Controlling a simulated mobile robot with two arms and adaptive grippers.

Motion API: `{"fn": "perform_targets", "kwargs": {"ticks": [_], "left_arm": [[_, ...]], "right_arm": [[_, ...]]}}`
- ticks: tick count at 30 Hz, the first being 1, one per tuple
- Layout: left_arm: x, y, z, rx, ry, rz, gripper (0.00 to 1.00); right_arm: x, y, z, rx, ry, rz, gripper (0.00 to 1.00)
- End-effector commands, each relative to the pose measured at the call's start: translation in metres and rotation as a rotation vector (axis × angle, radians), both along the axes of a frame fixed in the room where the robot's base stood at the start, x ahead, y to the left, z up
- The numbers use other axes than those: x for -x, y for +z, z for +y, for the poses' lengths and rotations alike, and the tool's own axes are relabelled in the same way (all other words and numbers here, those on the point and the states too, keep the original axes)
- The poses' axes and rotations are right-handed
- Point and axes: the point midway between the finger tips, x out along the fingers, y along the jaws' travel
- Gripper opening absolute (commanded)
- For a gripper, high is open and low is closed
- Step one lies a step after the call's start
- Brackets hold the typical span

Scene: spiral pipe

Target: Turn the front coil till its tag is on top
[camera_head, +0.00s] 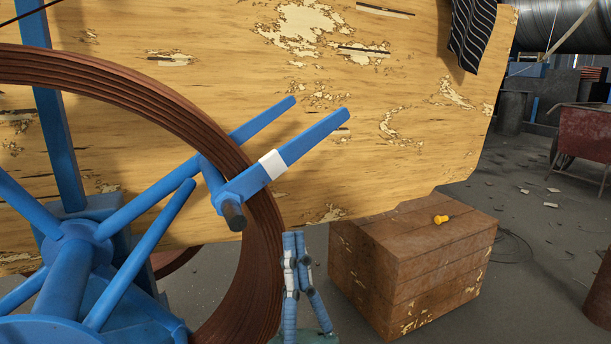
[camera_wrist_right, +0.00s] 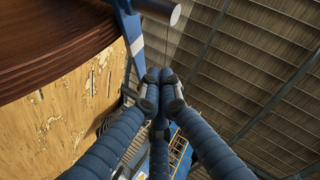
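The front coil (camera_head: 185,105) is a brown ring of tubing on a blue spoked reel (camera_head: 75,245) at the left of the head view. A white band (camera_head: 272,164), seemingly the tag, wraps a blue bar (camera_head: 312,140) at the coil's right side, not its top. A dark round peg (camera_head: 234,215) sticks out at the bar's lower end. My right gripper (camera_head: 295,236) is below the bar, just right of the coil, pointing up. Its fingertips are together and empty in the right wrist view (camera_wrist_right: 160,78), apart from the peg (camera_wrist_right: 162,10). My left gripper is not in view.
A large worn wooden panel (camera_head: 330,80) stands behind the coil. A brown wooden crate (camera_head: 410,270) with a small yellow object (camera_head: 440,219) on top stands right of my gripper. A striped cloth (camera_head: 471,35) hangs on the panel. Open floor lies at the far right.

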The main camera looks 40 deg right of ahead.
Motion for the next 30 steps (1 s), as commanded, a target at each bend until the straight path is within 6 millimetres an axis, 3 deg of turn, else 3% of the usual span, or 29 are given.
{"fn": "perform_targets", "kwargs": {"ticks": [7, 13, 19, 30], "left_arm": [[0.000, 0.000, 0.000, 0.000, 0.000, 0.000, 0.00], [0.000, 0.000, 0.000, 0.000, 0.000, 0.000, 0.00], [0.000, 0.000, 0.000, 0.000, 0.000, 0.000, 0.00], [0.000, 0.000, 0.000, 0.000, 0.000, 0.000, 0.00]], "right_arm": [[-0.004, -0.061, -0.088, -0.182, -0.021, 0.105, 0.00], [-0.016, -0.099, -0.151, -0.198, -0.086, 0.217, 0.00], [-0.058, -0.102, -0.177, -0.005, -0.198, 0.359, 0.00], [-0.126, -0.084, -0.213, 0.377, -0.451, 0.546, 0.00]]}}
